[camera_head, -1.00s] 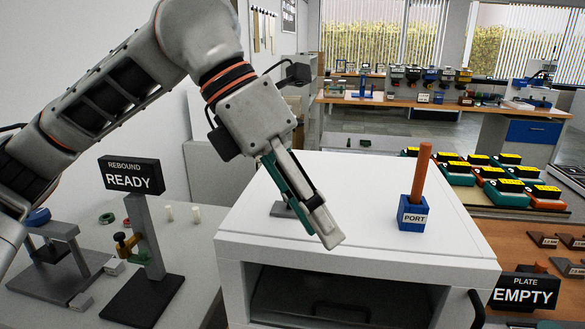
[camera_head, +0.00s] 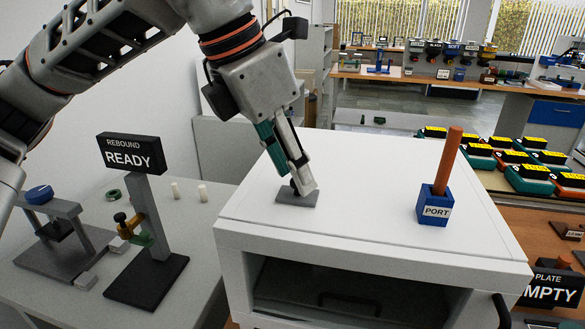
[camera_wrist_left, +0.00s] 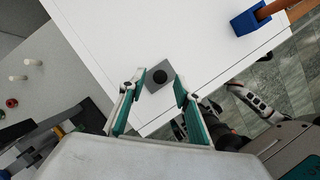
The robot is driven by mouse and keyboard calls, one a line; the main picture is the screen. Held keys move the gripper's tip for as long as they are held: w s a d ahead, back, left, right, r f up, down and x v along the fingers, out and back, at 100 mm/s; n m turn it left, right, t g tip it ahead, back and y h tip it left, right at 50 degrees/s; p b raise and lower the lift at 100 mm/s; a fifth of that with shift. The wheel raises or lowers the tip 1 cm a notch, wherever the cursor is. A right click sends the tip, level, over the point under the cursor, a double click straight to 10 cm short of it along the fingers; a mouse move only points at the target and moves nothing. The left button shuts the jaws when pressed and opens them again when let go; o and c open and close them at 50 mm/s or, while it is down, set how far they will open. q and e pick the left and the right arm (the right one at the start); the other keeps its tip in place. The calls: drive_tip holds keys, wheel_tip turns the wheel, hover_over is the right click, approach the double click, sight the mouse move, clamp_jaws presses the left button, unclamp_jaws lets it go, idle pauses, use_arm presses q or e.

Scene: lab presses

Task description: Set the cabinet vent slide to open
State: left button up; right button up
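The white cabinet (camera_head: 370,185) stands in the middle of the head view. On its top is a small grey plate (camera_head: 284,197) with a dark knob, which I take to be the vent slide. My right gripper cannot be made out.
A blue PORT block (camera_head: 433,207) with an orange-brown rod stands on the cabinet top to the right. A REBOUND READY sign (camera_head: 130,154) on a stand is left of the cabinet. The cabinet top between plate and PORT block is clear.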

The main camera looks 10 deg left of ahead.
use_arm(q)
drive_tip(key=shift+w+d+f, duration=0.1)
drive_tip(key=shift+f, duration=0.2)
clamp_jaws()
drive_tip(key=shift+w+r, duration=0.1)
drive_tip(key=shift+w, duration=0.3)
drive_tip(key=w+p, duration=0.1)
drive_tip(key=w, duration=0.3)
drive_tip(key=shift+w, duration=0.35)
